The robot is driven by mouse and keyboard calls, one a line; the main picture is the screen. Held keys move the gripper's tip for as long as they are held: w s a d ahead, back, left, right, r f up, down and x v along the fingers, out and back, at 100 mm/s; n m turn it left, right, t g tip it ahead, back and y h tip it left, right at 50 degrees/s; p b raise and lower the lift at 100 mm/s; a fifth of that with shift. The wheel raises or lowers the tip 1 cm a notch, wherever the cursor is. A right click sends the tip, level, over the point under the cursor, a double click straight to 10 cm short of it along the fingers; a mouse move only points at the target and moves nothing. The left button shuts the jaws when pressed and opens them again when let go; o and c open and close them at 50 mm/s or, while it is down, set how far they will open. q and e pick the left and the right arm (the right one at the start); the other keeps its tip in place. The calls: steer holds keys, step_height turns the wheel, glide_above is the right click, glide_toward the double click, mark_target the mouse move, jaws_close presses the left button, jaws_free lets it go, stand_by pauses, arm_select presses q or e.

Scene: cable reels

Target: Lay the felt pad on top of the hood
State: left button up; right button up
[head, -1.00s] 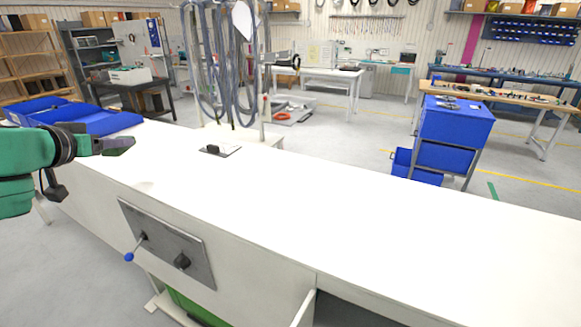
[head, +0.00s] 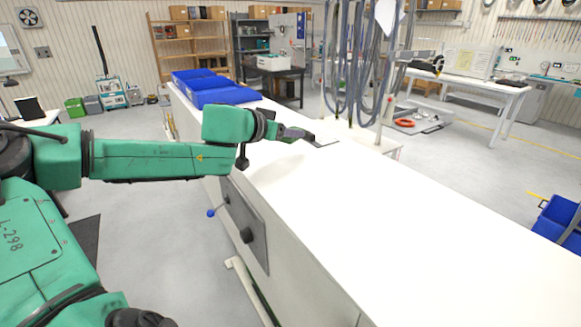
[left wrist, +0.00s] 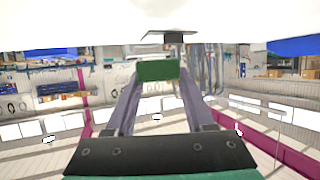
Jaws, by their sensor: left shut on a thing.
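My left gripper (head: 304,134) is over the white bench, and in the left wrist view its two fingers (left wrist: 158,88) are shut on a small green block, which I take for the felt pad (left wrist: 158,70). In the head view the pad is too small to make out at the fingertips. A thin dark plate (head: 325,141) lies on the bench just beyond the fingertips. In the left wrist view a dark block on a plate, likely the hood (left wrist: 174,38), shows past the pad, apart from it. My right gripper is not in view.
The white bench top (head: 400,222) is bare towards the front right. Blue bins (head: 222,95) stand at its far left end. Hanging cables (head: 360,60) are behind the plate. A panel with a blue-knobbed lever (head: 211,213) is on the bench's side.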

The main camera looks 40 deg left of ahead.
mark_target(286, 165)
arm_select(q)
steer(key=f, duration=0.2)
steer(key=f+b, duration=0.1)
steer(key=f, duration=0.3)
steer(key=shift+s+a+f, duration=0.1)
steer(key=shift+s+f, duration=0.05)
steer(key=shift+s, duration=0.1)
steer(key=shift+f, duration=0.25)
steer(key=shift+w, duration=0.15)
steer(key=o, duration=1.3)
